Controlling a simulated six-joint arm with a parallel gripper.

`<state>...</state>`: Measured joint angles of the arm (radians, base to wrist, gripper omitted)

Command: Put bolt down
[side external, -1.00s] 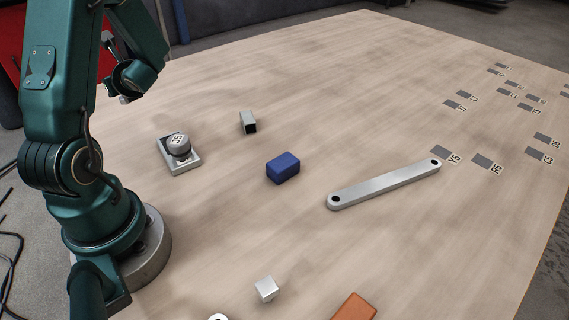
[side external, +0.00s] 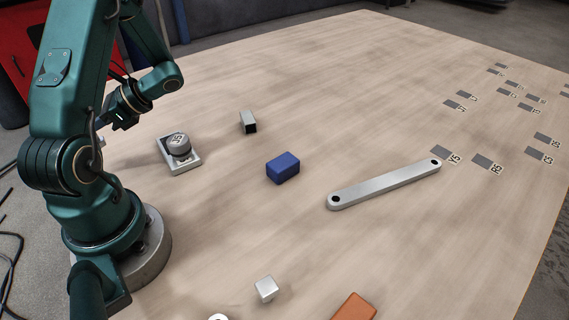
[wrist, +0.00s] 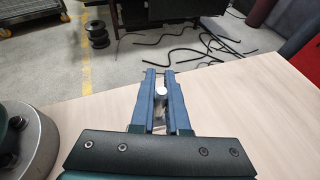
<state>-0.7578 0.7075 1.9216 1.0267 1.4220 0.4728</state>
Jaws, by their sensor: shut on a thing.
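My gripper (side external: 120,122) is low at the left of the table in the side external view, beside my own arm links. In the wrist view, my gripper (wrist: 159,76) has its two blue fingers closed around a small bolt (wrist: 160,91). The bolt shows a pale, rounded end between the fingers; the rest of it is mostly hidden by them. In the side external view I cannot make out the bolt clearly, nor whether it touches the table.
A grey plate (side external: 192,163) with a round part marked J5 (side external: 179,144) stands right of my gripper. A metal block (side external: 248,122), blue block (side external: 283,167) and long bar (side external: 384,184) lie farther right. The table edge (wrist: 268,55) is close in the wrist view.

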